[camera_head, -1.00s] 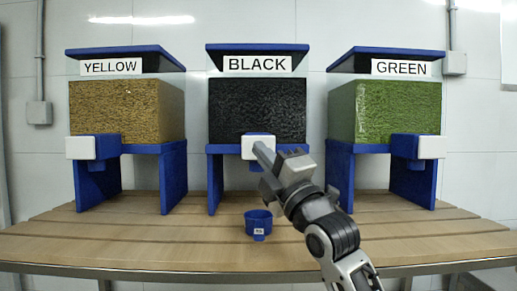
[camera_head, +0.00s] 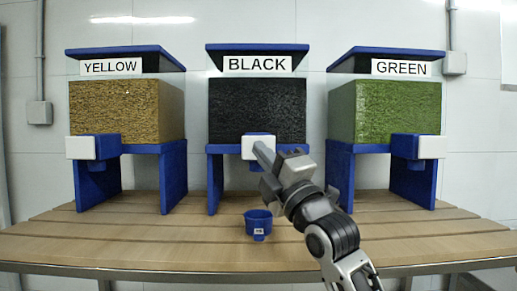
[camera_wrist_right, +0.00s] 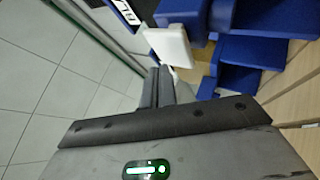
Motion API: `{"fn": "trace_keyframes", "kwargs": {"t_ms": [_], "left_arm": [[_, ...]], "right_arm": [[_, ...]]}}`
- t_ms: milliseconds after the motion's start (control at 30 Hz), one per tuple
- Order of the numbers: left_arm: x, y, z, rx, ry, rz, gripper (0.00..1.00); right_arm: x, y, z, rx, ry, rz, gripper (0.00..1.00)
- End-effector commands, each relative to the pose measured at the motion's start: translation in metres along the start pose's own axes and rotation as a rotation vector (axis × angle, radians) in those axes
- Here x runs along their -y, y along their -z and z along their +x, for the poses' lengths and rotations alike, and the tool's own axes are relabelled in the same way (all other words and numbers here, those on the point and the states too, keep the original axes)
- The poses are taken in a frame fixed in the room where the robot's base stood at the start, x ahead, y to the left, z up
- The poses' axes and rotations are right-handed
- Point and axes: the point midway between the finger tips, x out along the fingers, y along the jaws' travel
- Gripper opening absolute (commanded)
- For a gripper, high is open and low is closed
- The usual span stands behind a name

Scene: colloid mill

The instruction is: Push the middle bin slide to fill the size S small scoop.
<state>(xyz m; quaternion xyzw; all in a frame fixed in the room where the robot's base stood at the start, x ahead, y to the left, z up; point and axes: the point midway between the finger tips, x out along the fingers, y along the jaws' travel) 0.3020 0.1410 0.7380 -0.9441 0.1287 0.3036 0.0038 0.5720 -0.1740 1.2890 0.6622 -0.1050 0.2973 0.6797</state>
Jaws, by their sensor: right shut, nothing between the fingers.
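The middle bin (camera_head: 258,110), labelled BLACK, holds black granules. Its slide has a white front plate (camera_head: 250,147), which also shows in the right wrist view (camera_wrist_right: 169,46). The small blue scoop (camera_head: 258,218), with a white label on its front, stands upright on the table below and in front of the middle bin. My right gripper (camera_head: 262,154) is shut and empty, with its tips at the white plate, overlapping it in the head view. I cannot tell for certain whether they touch. The gripper (camera_wrist_right: 162,88) also shows in the right wrist view. My left gripper is not in view.
The yellow bin (camera_head: 126,110) stands to the left and the green bin (camera_head: 398,112) to the right, each with its own white-fronted slide. The wooden table (camera_head: 150,240) is clear around the scoop. A wall stands behind the bins.

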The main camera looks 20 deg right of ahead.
Motion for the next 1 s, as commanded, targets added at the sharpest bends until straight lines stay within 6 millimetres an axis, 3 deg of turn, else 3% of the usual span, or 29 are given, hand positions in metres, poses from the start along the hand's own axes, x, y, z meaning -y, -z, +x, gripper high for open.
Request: {"fn": "trace_keyframes", "kwargs": {"t_ms": [1000], "left_arm": [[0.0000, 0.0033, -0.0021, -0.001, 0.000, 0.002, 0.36]], "right_arm": [[0.0046, -0.0048, 0.0068, 0.000, 0.000, 0.000, 0.00]]}}
